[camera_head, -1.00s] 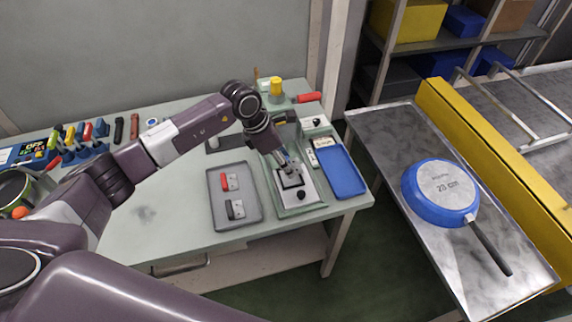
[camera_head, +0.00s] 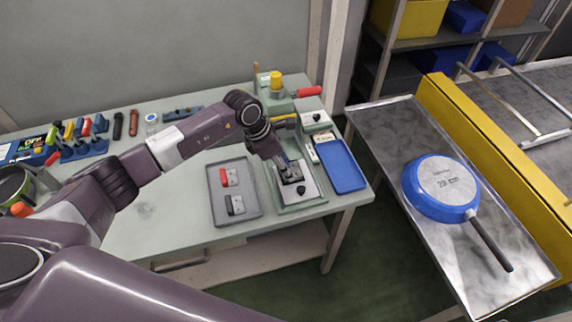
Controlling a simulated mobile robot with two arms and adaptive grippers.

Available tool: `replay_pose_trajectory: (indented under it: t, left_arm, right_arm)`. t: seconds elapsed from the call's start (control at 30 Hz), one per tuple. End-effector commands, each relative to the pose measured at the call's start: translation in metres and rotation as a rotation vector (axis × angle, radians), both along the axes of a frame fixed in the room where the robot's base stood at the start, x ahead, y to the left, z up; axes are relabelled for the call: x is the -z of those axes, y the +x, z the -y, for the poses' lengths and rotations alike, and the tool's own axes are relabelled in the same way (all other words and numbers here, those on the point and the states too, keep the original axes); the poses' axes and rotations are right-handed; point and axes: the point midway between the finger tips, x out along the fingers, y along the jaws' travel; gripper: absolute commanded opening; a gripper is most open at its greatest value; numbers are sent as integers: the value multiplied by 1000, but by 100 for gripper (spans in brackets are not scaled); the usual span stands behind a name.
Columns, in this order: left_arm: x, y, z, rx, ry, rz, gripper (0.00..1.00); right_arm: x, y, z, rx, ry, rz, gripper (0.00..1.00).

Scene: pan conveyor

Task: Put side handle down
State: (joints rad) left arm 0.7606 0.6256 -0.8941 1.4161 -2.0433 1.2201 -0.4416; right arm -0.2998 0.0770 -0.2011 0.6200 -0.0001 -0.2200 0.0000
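Two side handles lie in the grey tray (camera_head: 249,208) on the green workbench: a red one (camera_head: 230,177) and a black one (camera_head: 235,205). My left gripper (camera_head: 290,170) points down over the light plate of a green fixture (camera_head: 300,204), right of the tray. A small dark piece sits at its fingertips, low on or just above the plate; I cannot tell whether it is a side handle or whether the fingers grip it. A black knob (camera_head: 301,190) is at the plate's front. My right gripper is not in view.
A blue tray (camera_head: 341,166) lies right of the fixture. A green machine with a yellow cap (camera_head: 276,79) and red lever (camera_head: 308,92) stands behind. A blue 20 cm pan (camera_head: 440,187) lies upside down on the metal table. The bench's left middle is clear.

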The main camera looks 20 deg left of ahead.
Motion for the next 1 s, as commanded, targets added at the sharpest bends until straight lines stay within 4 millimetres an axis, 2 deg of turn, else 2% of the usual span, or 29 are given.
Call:
replay_pose_trajectory:
  t: [0.03, 0.13, 0.4, 0.57, 0.63, 0.77, 1.0]
  left_arm:
    - [-1, 0, 0, 0, -1, 1, 49]
    - [-1, 0, 0, 0, -1, 1, 60]
    - [-1, 0, 0, 0, -1, 1, 60]
    - [-10, 0, 0, 0, -1, 1, 60]
    - [-18, 0, 1, 0, -2, 0, 60]
    - [-34, -5, -10, 1, 2, 5, 60]
    - [-86, -16, -27, 1, 2, 6, 60]
  right_arm:
    - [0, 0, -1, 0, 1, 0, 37]
    - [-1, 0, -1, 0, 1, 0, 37]
    - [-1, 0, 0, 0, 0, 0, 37]
    - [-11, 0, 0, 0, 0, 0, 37]
    - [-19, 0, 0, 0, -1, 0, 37]
    - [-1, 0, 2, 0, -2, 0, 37]
    - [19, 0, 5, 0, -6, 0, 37]
